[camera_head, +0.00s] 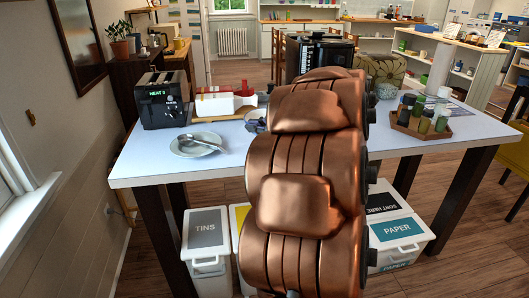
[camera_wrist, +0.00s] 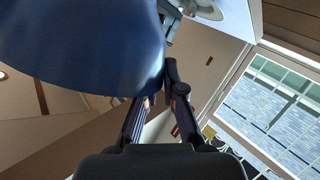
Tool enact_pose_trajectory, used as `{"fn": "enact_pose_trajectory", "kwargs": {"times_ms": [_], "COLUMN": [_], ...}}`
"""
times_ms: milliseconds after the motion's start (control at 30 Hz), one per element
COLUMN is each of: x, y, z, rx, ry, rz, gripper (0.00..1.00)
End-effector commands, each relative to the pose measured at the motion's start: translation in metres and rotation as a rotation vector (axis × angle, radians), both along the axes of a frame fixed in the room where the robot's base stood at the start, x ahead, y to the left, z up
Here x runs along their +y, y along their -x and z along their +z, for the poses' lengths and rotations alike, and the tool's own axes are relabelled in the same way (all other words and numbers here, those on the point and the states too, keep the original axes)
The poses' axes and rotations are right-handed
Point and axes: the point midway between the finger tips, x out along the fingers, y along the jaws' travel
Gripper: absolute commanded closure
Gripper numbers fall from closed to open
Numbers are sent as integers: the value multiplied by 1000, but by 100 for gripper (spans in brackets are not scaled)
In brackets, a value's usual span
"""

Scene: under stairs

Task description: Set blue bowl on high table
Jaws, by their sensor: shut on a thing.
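The blue bowl (camera_wrist: 85,45) fills the upper left of the wrist view, large and close. My gripper (camera_wrist: 158,90) is shut on its rim at the bowl's right side. In the head view my copper-coloured arm covers the middle and hides most of the gripper and bowl. The high table (camera_head: 140,167) has a pale top and dark legs and stands in front of me. Its top also shows at the upper edge of the wrist view (camera_wrist: 236,18). I cannot tell the bowl's exact height over the table.
On the table are a toaster (camera_head: 163,100), a plate with a spoon (camera_head: 191,149), a white-and-red holder (camera_head: 222,102) and a wooden tray of jars (camera_head: 421,131). Bare top shows at the front left. Bins (camera_head: 207,232) stand underneath. A wall with a window is close on the left.

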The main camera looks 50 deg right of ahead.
Motion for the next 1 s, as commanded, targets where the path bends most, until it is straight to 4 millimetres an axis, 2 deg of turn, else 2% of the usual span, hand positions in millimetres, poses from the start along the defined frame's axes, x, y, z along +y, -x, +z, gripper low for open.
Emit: {"fn": "enact_pose_trajectory", "kwargs": {"times_ms": [33,200,400,500,667,1000], "x": [-10,-31,-43,-45,-48,-59], "y": [12,43,65,67,51,-14], "z": [-13,-30,-40,-42,-44,-50], "rx": [-2,-5,-9,-9,-8,-9], "ry": [1,1,-1,-1,-2,-2], "rz": [-16,-45,-62,-64,-63,-59], "gripper": [100,100,100,100,100,100]}}
